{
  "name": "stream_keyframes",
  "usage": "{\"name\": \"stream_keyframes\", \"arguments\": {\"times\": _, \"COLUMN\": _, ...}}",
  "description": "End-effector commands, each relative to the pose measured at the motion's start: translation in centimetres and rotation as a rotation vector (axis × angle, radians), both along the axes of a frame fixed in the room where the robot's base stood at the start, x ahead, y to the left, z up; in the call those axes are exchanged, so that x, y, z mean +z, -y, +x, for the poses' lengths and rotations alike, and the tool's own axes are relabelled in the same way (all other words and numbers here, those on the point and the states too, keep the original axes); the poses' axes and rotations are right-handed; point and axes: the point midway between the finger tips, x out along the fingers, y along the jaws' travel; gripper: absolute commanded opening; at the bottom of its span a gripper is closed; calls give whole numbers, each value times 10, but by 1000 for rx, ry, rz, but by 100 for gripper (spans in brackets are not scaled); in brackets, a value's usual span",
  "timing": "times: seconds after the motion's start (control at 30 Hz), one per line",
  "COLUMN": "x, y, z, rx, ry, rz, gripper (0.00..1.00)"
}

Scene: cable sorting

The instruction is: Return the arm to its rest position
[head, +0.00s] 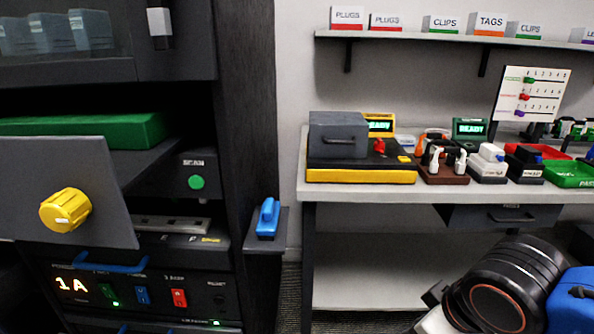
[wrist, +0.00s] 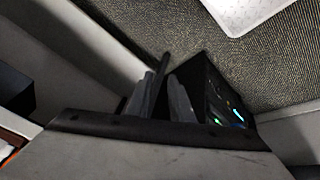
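My gripper (wrist: 163,80) shows in the wrist view, with two grey fingers pointing away from the camera. A narrow dark gap lies between the fingers, and I see nothing held in it. Part of my arm (head: 510,285), with round black joints and a blue section, is folded at the lower right of the head view. My gripper itself does not show in the head view.
A dark rack with a yellow knob (head: 65,210) stands at the left. A blue-handled object (head: 268,218) sits on its side ledge. A white workbench (head: 400,190) carries several devices. The wrist view shows patterned floor (wrist: 190,50) and a white panel (wrist: 245,15).

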Motion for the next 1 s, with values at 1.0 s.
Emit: {"name": "stream_keyframes", "arguments": {"times": 1.0, "x": 8, "y": 70, "z": 26, "rx": -559, "ry": -26, "rz": 174, "gripper": 20}}
